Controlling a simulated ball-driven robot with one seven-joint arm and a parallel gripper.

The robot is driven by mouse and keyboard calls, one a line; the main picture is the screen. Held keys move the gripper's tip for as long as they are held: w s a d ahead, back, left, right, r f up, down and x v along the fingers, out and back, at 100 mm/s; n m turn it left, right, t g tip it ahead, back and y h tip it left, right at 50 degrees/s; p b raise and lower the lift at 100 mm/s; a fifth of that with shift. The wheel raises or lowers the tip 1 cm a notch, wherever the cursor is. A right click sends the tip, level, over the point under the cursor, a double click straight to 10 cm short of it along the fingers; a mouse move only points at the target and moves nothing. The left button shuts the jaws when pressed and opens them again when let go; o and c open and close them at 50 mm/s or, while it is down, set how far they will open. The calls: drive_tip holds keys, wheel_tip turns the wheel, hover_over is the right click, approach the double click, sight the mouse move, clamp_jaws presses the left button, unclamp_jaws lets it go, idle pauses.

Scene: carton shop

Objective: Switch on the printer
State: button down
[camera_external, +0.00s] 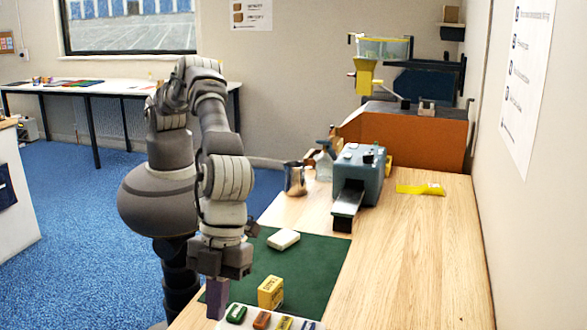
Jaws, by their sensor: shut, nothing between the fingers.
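The likely printer is a blue-grey machine (358,172) on the wooden table. It has a dark metal chute at its front and small knobs or buttons on top; its switch is too small to make out. My gripper (222,270) points down over the near left part of the table, well short of the machine and to its left. It is shut and empty. A purple block (216,298) shows just below it; I cannot tell whether they touch.
A green mat (310,262) bears a white block (283,239) and a yellow box (270,292). Several small coloured blocks lie at the near edge. A metal cup (295,178) stands left of the machine, yellow tape (420,189) right. The table's right side is clear.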

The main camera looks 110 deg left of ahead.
drive_tip(key=a+v, duration=0.1)
drive_tip(key=v, duration=0.7)
drive_tip(key=shift+a+f+p, duration=0.25)
drive_tip(key=shift+f+p, duration=0.05)
